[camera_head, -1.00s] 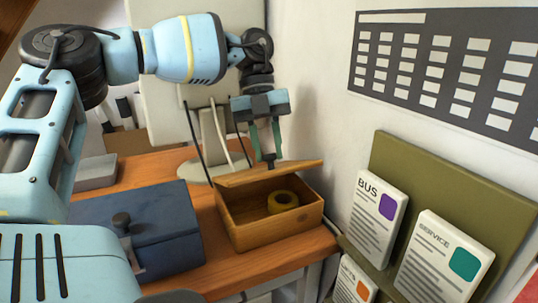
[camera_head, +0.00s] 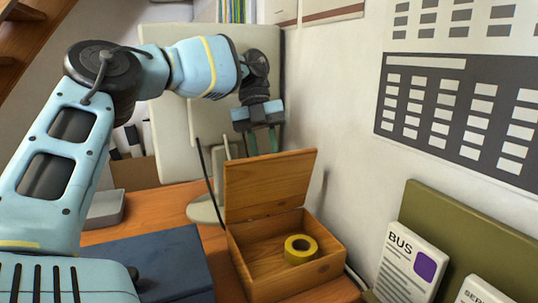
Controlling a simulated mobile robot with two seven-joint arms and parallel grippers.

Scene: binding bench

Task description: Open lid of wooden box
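The wooden box (camera_head: 332,266) stands on the orange wooden bench, its inside open to view. Its lid (camera_head: 270,186) stands nearly upright at the back of the box. A yellow ring-shaped roll (camera_head: 300,249) lies inside. My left gripper (camera_head: 263,142) reaches down from above, just behind the lid's upper edge. Its two fingers show apart at the top, but the fingertips are hidden behind the lid, so I cannot tell if they hold it. My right gripper is out of view.
A dark blue box (camera_head: 165,268) sits left of the wooden box. A monitor (camera_head: 165,120) stands behind, with cables near the lid. A grey block (camera_head: 104,208) lies at left. The white wall and olive board (camera_head: 460,235) bound the right side.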

